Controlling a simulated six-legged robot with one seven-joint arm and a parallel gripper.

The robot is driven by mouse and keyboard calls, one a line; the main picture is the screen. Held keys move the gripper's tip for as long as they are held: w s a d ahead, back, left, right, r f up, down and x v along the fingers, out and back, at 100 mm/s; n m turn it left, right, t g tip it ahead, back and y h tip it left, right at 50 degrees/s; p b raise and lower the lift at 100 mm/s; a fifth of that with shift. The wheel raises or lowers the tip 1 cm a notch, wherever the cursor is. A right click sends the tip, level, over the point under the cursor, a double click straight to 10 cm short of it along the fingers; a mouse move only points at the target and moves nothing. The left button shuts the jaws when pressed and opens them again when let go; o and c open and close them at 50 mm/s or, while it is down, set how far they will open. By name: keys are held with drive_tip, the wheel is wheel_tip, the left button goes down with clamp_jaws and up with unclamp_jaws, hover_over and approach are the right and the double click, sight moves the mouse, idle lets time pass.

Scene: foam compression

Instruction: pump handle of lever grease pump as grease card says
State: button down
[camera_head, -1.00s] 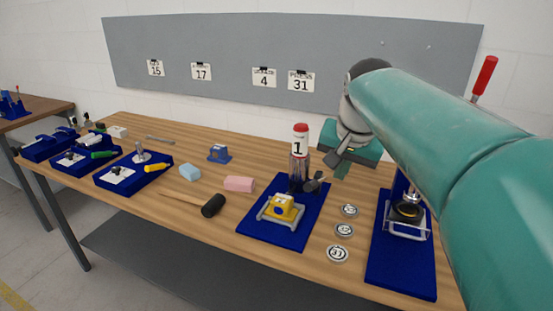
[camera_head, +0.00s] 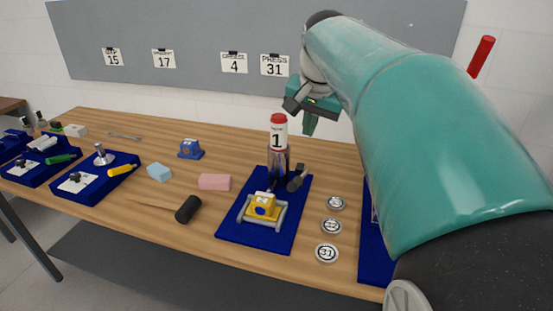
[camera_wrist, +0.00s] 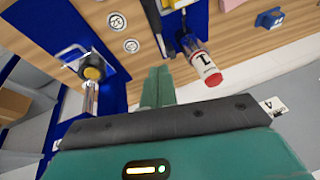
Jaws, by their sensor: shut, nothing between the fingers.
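The grease pump (camera_head: 278,148) looks like an upright red-capped cylinder with a white label reading 1, on a blue base board (camera_head: 257,238). A dark lever with a rounded end (camera_head: 298,178), which looks like its handle, stands at its right side. The cylinder also shows in the wrist view (camera_wrist: 203,62).
A yellow block (camera_head: 263,206) in a grey frame sits on the pump's board. Numbered discs (camera_head: 331,226) lie to its right. Another blue station with a red-gripped lever (camera_head: 481,57) stands at right, largely hidden by my arm. A mallet (camera_head: 187,209) and foam blocks (camera_head: 214,182) lie left.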

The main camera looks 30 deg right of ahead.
drive_tip(key=shift+f, duration=0.1)
hover_over(297, 178)
drive_tip(key=d, duration=0.1)
wheel_tip(297, 178, down, 10)
drive_tip(key=shift+s+a+f, duration=0.35)
drive_tip(key=shift+f, duration=0.25)
drive_tip(key=shift+s+a+f, duration=0.3)
drive_tip(key=shift+f, duration=0.25)
drive_tip(key=shift+w+f, duration=0.1)
drive_tip(key=shift+f, duration=0.15)
drive_tip(key=shift+a, duration=0.15)
drive_tip(key=shift+f, duration=0.1)
